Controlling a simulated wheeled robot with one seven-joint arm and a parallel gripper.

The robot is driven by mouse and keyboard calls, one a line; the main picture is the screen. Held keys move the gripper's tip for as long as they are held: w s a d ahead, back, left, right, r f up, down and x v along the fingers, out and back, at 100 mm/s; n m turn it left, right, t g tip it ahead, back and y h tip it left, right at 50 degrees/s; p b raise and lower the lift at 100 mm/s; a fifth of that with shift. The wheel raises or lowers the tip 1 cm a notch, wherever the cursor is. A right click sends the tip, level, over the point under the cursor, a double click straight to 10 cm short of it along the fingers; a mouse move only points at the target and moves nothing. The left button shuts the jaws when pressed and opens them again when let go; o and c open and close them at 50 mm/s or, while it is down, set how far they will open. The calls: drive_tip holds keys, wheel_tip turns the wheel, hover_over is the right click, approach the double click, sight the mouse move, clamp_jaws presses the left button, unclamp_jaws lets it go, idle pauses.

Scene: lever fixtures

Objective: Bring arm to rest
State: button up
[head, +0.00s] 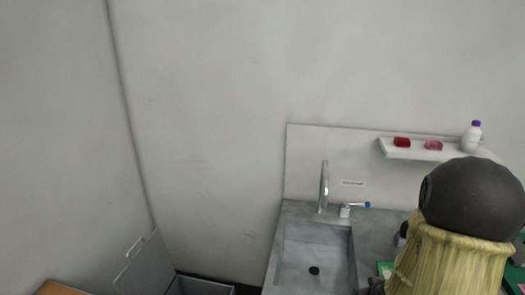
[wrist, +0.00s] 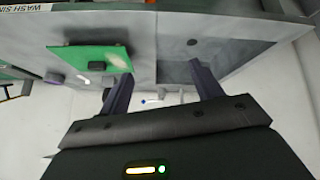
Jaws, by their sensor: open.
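My gripper (wrist: 160,72) shows in the wrist view with its two dark fingers spread apart and nothing between them. The fingers point toward the grey sink unit (wrist: 225,25), with a small gap or contact that I cannot judge. In the head view my arm, with a black joint and a yellowish sleeve, fills the lower right, and I cannot make out the gripper there.
A grey open-lidded bin (head: 150,262) stands lower left.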

drive_tip(key=s+a+r+g, duration=0.2)
drive_tip(key=s+a+r, duration=0.1)
drive_tip(key=a, duration=0.4)
drive_tip(key=s+a+r+g+y, duration=0.1)
drive_tip(key=s+a+r+g, duration=0.1)
drive_tip(key=s+a+r, duration=0.2)
drive_tip(key=s+a, duration=0.2)
drive_tip(key=a, duration=0.2)
drive_tip(key=shift+g+y, duration=0.3)
drive_tip(key=shift+c, duration=0.5)
